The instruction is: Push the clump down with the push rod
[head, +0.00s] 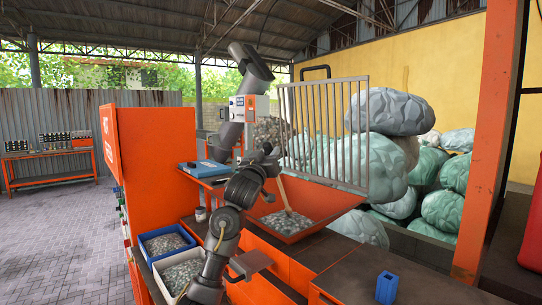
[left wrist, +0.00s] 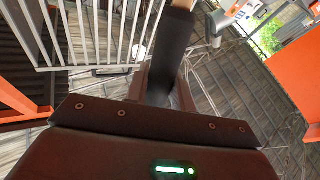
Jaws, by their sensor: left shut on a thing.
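My left gripper (head: 271,160) is shut on the push rod, above the orange hopper. In the head view the push rod (head: 283,194) has a pale wooden shaft. It leans slightly, and its lower end meets the grey-green flakes (head: 287,222) in the hopper (head: 318,203). I cannot pick out a separate clump among the flakes. In the left wrist view the rod's dark grip (left wrist: 171,55) stands between the fingers, with pale wood at the top edge. My right gripper is not in view.
A grey barred guard (head: 325,130) stands upright close to the rod. A blue bin (head: 165,242) and a white bin (head: 181,271) of flakes sit at the lower left. A blue block (head: 387,287) stands on the dark counter at the front right. Big filled bags (head: 390,112) are behind.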

